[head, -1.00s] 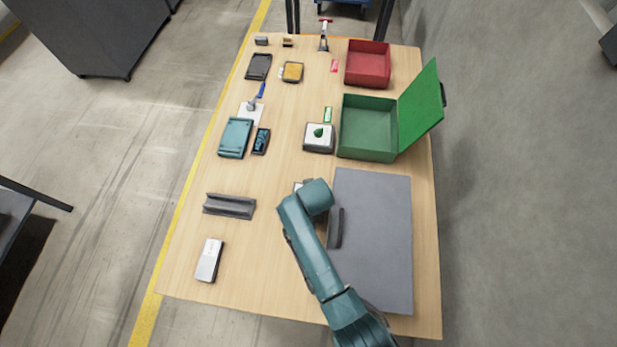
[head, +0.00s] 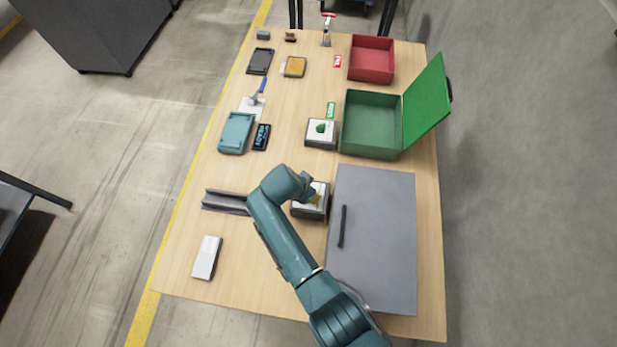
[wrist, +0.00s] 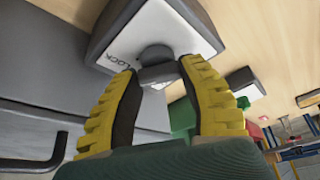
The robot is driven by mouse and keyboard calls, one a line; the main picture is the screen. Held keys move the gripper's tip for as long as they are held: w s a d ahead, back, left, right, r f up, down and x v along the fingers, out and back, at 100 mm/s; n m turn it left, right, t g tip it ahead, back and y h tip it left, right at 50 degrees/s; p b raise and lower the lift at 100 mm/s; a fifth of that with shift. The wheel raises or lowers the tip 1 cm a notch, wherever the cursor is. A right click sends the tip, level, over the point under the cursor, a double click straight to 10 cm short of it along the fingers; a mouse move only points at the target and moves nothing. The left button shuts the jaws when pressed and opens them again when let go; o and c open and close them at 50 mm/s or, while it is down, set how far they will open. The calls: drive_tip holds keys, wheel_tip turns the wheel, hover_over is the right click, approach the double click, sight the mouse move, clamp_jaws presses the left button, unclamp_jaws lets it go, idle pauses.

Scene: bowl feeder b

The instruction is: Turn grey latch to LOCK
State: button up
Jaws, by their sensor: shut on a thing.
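The grey latch (wrist: 155,54) is a dark knob on a white-faced box (wrist: 188,32) in the wrist view. The word LOCK is printed on the white face beside it. My gripper (wrist: 158,76) has its two yellow-padded fingers on either side of the knob's handle and is shut on it. In the head view the latch box (head: 310,212) stands just left of the grey panel, and my gripper (head: 315,198) is over it. There my arm partly covers the box and the latch itself cannot be made out.
A grey panel with a dark handle (head: 343,227) lies to the right. A similar box with a green knob (head: 321,128) stands farther back, by the open green bin (head: 371,125). A grey channel piece (head: 224,202) lies to the left.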

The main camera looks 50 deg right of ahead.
drive_tip(key=shift+f+m+g+b, duration=0.25)
drive_tip(key=shift+m+b, duration=0.1)
drive_tip(key=shift+m, duration=0.3)
drive_tip(key=shift+f+m+g+b, duration=0.1)
drive_tip(key=shift+m+g+b, duration=0.2)
drive_tip(key=shift+m, duration=0.35)
drive_tip(key=shift+r, duration=0.1)
drive_tip(key=o, duration=1.2)
drive_tip(key=shift+r, duration=0.15)
drive_tip(key=shift+a+r, duration=0.1)
drive_tip(key=shift+r, duration=0.15)
drive_tip(key=v, duration=1.1)
drive_tip(key=shift+r, duration=0.25)
